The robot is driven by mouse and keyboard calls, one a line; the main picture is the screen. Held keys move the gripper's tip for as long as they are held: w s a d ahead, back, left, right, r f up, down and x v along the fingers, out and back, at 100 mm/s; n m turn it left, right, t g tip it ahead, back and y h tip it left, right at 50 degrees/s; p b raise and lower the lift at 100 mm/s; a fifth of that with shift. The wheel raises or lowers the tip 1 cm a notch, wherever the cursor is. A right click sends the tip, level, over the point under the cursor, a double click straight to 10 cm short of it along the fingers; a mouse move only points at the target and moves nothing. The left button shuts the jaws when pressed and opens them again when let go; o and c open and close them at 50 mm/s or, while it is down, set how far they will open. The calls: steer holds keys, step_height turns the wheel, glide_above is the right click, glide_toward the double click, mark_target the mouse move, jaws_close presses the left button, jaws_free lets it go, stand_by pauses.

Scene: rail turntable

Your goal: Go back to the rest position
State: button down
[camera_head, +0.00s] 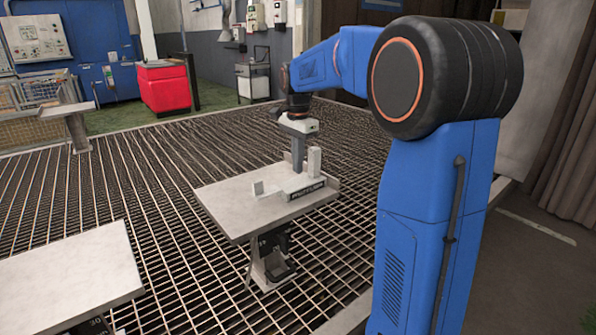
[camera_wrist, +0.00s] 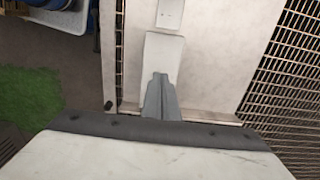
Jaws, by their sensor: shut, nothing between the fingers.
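My gripper (camera_head: 298,165) hangs from my blue arm, pointing down over the small pale table in the middle of the head view. Its grey fingers are together with nothing between them; they also show in the wrist view (camera_wrist: 160,90). The fingertips appear close to a light grey fixture (camera_head: 307,191) with a dark label, at the table's right edge. Whether they touch it I cannot tell. A pale upright block (camera_head: 314,161) stands just right of the fingers.
Another pale table (camera_head: 75,275) stands at lower left. Metal grating covers the floor around both. A red cabinet (camera_head: 163,88) and a wire basket (camera_head: 30,95) are farther back.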

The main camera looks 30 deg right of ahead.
step_height(320, 180, up, 7)
steer(key=s+a+f+n+t, duration=0.1)
steer(key=s+a+f+n, duration=0.2)
steer(key=s, duration=0.6)
steer(key=s+a+n+t, duration=0.1)
steer(key=s+a+n, duration=0.3)
steer(key=s, duration=0.5)
steer(key=s+a+f+n+t, duration=0.1)
steer(key=s+f+n+t, duration=0.1)
steer(key=s+f+n, duration=0.6)
steer(key=s+f, duration=0.4)
steer(key=s, duration=0.4)
steer(key=shift+s+a+f+n+t, duration=0.15)
steer(key=shift+a+n+t, duration=0.2)
steer(key=shift+n+t, duration=0.05)
